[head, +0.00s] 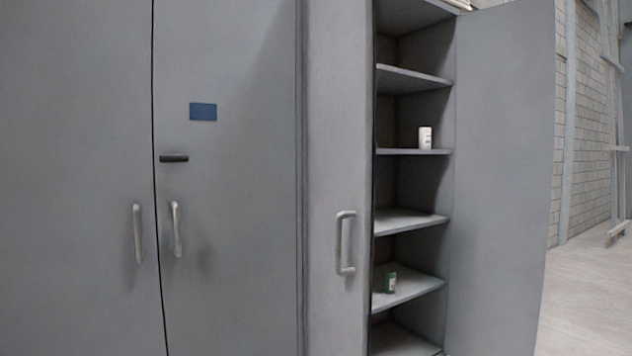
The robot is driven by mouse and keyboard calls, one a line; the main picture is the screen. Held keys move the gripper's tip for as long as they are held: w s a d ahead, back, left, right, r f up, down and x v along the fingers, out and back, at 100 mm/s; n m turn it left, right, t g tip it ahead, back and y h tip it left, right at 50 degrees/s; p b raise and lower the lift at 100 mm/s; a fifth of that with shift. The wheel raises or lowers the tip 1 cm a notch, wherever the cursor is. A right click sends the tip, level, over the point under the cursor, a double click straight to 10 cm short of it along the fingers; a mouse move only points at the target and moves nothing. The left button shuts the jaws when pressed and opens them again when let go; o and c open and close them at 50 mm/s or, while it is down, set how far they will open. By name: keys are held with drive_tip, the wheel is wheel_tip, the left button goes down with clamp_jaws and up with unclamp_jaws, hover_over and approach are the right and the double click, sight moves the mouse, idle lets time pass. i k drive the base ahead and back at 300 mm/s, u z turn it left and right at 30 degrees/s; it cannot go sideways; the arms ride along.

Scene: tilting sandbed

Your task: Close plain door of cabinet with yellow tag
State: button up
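No yellow tag shows in this view. An open grey cabinet stands right of centre, with its shelves (412,222) exposed. Its left door (335,130) is narrow in view and carries a bar handle (345,243); I cannot tell its exact angle. Its right door (505,180) stands swung wide open, with no handle or tag visible on the face I see. My gripper is not in view.
A shut grey cabinet (70,100) on the left has two handles, a dark latch (174,158) and a blue tag (203,112). Clear floor (590,300) lies at right.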

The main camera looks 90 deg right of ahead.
sight(341, 61)
drive_tip(key=z, duration=2.5)
drive_tip(key=k, duration=0.35)
drive_tip(key=z, duration=0.3)
drive_tip(key=i, duration=1.6)
drive_tip(key=z, duration=1.6)
drive_tip(key=k, duration=1.25)
drive_tip(key=u, duration=0.8)
